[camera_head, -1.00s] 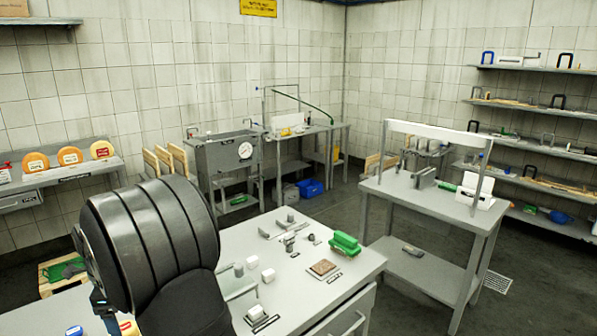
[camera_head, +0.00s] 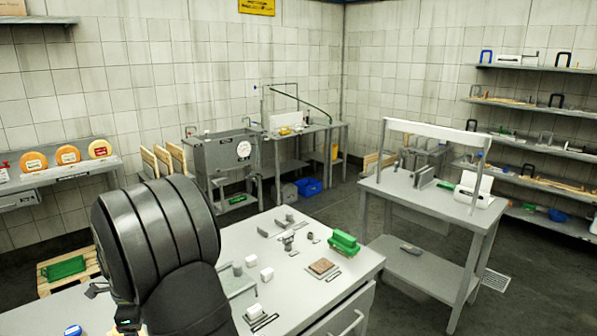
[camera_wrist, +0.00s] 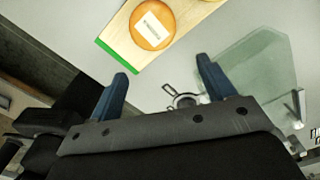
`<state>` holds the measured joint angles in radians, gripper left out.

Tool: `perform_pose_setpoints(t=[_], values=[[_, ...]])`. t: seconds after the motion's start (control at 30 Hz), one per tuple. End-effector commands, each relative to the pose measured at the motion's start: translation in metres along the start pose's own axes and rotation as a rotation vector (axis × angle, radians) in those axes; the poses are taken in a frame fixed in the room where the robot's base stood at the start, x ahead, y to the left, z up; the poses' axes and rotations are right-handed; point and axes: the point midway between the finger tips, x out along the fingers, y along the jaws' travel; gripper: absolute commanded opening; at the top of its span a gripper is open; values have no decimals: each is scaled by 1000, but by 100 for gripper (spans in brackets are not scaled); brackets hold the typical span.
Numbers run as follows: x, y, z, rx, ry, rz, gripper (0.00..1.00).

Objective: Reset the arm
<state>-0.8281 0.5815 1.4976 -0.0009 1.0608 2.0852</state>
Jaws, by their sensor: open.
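My gripper (camera_wrist: 162,76) shows in the wrist view with its two blue fingers wide apart and nothing between them. In the head view my large dark arm link covers the left foreground and hides most of the table's left part. In the wrist view an orange cheese wheel (camera_wrist: 152,27) with a white label lies on a wooden board (camera_wrist: 118,42) with a green edge, ahead of the fingers and apart from them.
A clear pane (camera_wrist: 255,65) is at right in the wrist view, and a small metal fitting (camera_wrist: 181,99) shows between the fingers. In the head view the table (camera_head: 240,240) holds white blocks, a green brush (camera_head: 344,242) and small metal parts. Three cheese wheels (camera_head: 67,155) stand on the left shelf.

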Motion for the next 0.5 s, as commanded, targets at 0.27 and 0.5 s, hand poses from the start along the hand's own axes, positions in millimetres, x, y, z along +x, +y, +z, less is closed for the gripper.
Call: perform_pose_setpoints(t=[0.27, 0.5], values=[[-30, 0, -49, 4, -1, -2, 75], [-50, -4, -90, 4, 1, 1, 75]])
